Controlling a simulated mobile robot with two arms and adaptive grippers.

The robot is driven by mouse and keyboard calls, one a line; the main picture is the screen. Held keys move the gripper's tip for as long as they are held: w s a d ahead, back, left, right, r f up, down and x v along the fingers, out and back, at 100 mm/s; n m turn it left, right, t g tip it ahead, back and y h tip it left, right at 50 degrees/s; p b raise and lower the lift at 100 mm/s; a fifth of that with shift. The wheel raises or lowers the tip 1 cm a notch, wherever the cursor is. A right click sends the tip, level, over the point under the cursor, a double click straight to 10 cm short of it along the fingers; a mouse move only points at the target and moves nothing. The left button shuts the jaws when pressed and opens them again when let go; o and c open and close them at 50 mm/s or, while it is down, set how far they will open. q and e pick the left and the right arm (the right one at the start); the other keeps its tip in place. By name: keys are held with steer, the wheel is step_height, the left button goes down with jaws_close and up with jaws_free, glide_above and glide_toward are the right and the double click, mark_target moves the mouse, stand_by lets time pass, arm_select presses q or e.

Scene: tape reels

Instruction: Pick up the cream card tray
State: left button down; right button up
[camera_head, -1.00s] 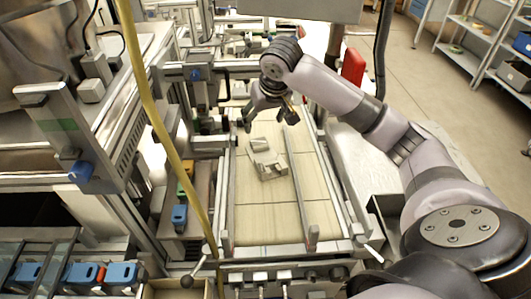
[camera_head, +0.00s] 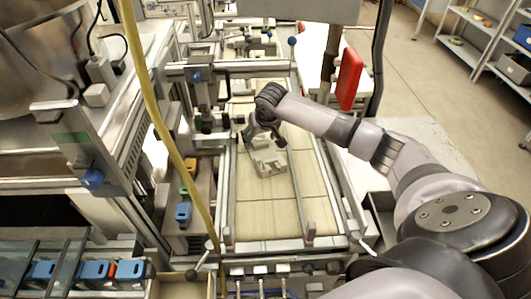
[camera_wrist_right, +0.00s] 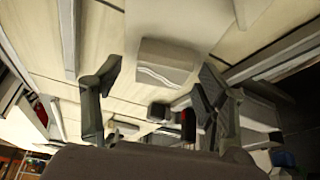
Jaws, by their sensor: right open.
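The cream card tray (camera_head: 270,167) lies on the pale conveyor belt (camera_head: 267,217), between the two side rails. My right gripper (camera_head: 263,137) points down just over the tray's far part and partly hides it. In the right wrist view a pale cream block-shaped part (camera_wrist_right: 165,65), seemingly the tray, shows ahead between the spread fingers of my right gripper (camera_wrist_right: 155,85). The gripper is open and holds nothing. Contact with the tray cannot be told. My left gripper is not in view.
A metal rail (camera_head: 296,190) runs along the belt's right side. Blue bins (camera_head: 95,270) stand at lower left. A yellow hose (camera_head: 150,95) hangs across the left. A red panel (camera_head: 349,80) stands at the back right. The near belt is clear.

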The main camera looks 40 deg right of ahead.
steer(key=shift+c, duration=0.2)
steer(key=c, duration=1.2)
steer(key=shift+c, duration=0.2)
